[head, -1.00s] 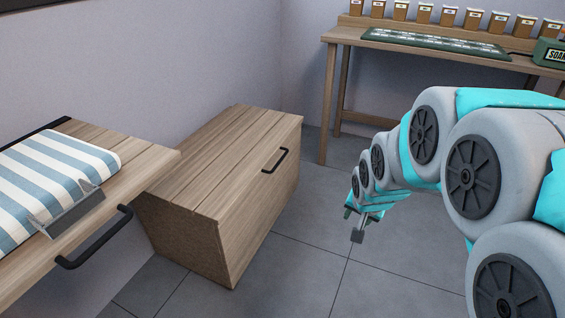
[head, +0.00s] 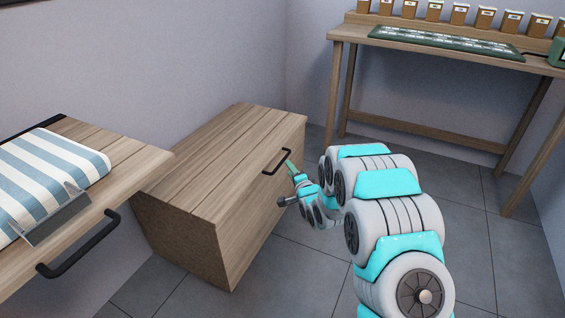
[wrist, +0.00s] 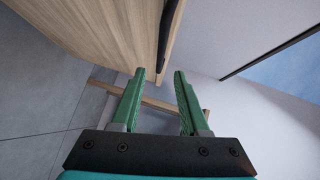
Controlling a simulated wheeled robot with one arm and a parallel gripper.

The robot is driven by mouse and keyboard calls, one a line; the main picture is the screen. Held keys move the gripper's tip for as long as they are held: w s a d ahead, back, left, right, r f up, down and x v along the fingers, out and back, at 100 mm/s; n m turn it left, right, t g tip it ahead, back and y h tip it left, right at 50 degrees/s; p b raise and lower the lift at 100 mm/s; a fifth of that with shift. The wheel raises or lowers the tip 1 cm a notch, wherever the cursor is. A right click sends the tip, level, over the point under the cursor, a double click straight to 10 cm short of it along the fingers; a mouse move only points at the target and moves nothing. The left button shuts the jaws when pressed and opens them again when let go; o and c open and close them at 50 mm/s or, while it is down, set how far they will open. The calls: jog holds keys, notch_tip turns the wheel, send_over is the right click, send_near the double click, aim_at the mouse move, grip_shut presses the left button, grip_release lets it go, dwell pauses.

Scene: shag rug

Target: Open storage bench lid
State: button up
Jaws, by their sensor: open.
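The storage bench (head: 255,225) is a wooden box with a slatted lid (head: 215,150), which is shut. A black bar handle (head: 276,161) is fixed at the lid's front edge. My gripper (head: 286,182) is in front of the bench, close by the handle; the head view does not show clearly whether they touch. In the wrist view my gripper (wrist: 159,75) has two green fingers apart with nothing between them. The black handle (wrist: 170,35) shows just beyond the fingertips, alongside the wooden bench face (wrist: 110,30).
A wooden bench with a striped cushion (head: 50,170) and a black handle (head: 80,248) stands at the left. Tiled floor (head: 300,260) is clear in front of the storage bench.

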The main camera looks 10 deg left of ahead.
aim_at(283, 160)
jog(key=x, duration=0.7)
jog(key=shift+w+a, duration=0.1)
jog(key=shift+a, duration=0.2)
jog(key=shift+w+a+f, duration=0.15)
jog(key=shift+w, duration=0.15)
jog(key=shift+c, duration=0.3)
grip_shut()
dwell(0.8)
